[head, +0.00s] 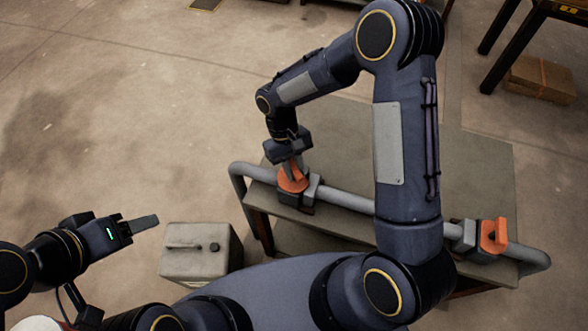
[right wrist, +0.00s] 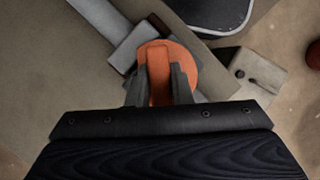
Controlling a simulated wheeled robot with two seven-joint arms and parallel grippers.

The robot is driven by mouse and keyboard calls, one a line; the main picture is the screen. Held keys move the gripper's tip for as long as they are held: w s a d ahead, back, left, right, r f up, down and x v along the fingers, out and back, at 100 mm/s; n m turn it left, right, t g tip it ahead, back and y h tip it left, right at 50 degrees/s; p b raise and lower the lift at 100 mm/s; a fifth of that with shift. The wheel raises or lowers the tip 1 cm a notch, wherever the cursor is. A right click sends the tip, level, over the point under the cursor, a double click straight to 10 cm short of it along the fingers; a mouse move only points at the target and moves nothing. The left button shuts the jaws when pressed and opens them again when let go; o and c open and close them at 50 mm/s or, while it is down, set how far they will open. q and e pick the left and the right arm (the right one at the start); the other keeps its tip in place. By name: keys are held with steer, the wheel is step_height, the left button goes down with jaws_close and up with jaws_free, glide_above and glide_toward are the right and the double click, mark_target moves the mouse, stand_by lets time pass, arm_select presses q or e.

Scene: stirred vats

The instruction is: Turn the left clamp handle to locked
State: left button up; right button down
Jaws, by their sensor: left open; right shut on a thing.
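The left clamp handle (head: 291,180) is orange and sits on a grey clamp (head: 312,188) around the pipe at the table's left part. My right gripper (head: 293,168) reaches down onto it and is shut on it. In the right wrist view, the orange handle (right wrist: 159,70) stands between the two fingers of my right gripper (right wrist: 160,85). The fingers hide part of its sides. A second orange clamp handle (head: 494,236) stands upright at the right end of the pipe. My left gripper (head: 140,224) is open and empty over the floor at the left.
A grey pipe (head: 345,199) runs along the front of the table (head: 475,170). A cardboard box (head: 541,80) lies at the back right.

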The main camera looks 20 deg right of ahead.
mark_target(284, 174)
steer(key=n, duration=0.2)
steer(key=n+t+h+b, duration=0.1)
steer(key=n, duration=0.1)
steer(key=shift+n+h, duration=0.3)
steer(key=shift+n+t+h+b, duration=0.4)
steer(key=shift+n+b, duration=0.05)
steer(key=shift+n, duration=1.45)
steer(key=c, duration=1.3)
jaws_free()
steer(key=v, duration=0.8)
